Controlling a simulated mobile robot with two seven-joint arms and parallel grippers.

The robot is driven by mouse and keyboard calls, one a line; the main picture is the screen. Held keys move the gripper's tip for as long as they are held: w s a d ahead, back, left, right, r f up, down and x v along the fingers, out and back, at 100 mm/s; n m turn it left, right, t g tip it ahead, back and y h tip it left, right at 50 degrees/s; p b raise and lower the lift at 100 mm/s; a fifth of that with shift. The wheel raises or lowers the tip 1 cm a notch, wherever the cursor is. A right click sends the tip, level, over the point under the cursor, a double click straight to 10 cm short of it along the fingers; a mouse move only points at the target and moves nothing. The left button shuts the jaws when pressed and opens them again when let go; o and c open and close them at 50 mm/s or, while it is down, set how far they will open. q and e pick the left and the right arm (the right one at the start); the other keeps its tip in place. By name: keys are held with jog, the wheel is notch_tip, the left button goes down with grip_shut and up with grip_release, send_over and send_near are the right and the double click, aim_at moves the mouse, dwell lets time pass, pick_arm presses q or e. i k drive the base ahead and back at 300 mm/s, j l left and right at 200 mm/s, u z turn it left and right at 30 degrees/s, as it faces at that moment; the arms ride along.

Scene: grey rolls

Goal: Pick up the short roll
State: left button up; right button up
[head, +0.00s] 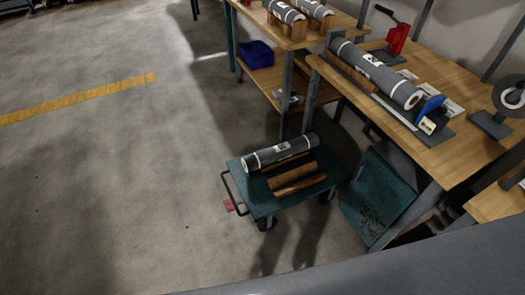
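Several grey rolls with white bands show in the head view. One roll (281,152) lies on a wooden cradle on the green cart (262,205). A longer roll (376,72) lies along the workbench at the upper right. Two shorter-looking rolls, one on the left (287,11) and one on the right (316,8), rest on wooden cradles on the back table; the top edge cuts into them. Neither of my grippers is in view.
An empty wooden cradle (297,178) sits beside the cart's roll. A blue bin (257,54) stands on the lower shelf. The workbench (447,148) carries a red hand press (397,38) and a blue-and-white item (430,108). The floor (110,180) left of the cart is clear.

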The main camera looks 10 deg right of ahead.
aim_at(405, 94)
jog(key=i+l, duration=0.55)
jog(key=l, duration=0.15)
jog(key=i+l+z, duration=0.15)
jog(key=i+l, duration=0.4)
jog(key=l, duration=0.15)
